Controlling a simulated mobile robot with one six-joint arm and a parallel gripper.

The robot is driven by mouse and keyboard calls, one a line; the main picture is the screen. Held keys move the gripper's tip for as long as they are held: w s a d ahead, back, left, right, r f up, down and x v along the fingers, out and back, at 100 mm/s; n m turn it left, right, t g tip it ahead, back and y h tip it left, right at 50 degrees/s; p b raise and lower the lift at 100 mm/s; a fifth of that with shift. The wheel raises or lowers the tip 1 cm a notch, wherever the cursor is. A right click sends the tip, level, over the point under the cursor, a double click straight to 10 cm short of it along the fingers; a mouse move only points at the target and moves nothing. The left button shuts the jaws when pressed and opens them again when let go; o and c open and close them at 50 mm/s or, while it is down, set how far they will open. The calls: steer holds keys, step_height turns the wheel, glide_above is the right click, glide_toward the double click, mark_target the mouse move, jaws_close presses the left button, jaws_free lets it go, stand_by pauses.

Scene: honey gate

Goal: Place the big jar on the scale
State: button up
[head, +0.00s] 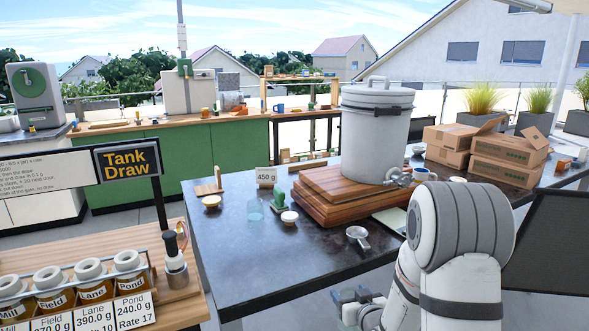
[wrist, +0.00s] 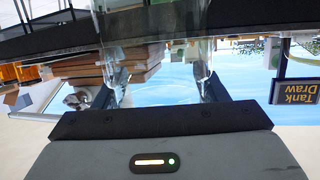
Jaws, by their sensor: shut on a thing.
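My gripper (head: 358,300) is low at the near edge of the dark table in the head view, shut on a clear glass jar (wrist: 150,32). In the wrist view the jar stands between the two fingers (wrist: 158,85), and the scene behind shows upside down. Only a little of this jar shows in the head view. Another clear glass jar (head: 254,209) stands on the table by the 450 g card (head: 265,176). A pale flat plate (head: 391,219), perhaps the scale, lies below the tank's tap, partly hidden by my arm.
The big grey tank (head: 376,135) stands on stacked wooden boards (head: 330,201). A metal strainer (head: 357,237) and a small bowl (head: 289,218) lie on the dark table (head: 235,262). Cardboard boxes (head: 500,160) stand right. A rack of honey jars (head: 90,283) is front left.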

steer(key=r+m+h+p, duration=0.1)
steer(key=p, duration=0.4)
steer(key=w+r+m+h+p, duration=0.1)
steer(key=r+h+p, duration=0.1)
steer(key=p, duration=0.3)
steer(key=shift+w+d, duration=0.1)
steer(key=shift+f+h+p, duration=0.1)
steer(key=shift+h+p, duration=0.2)
steer(key=shift+p, duration=0.1)
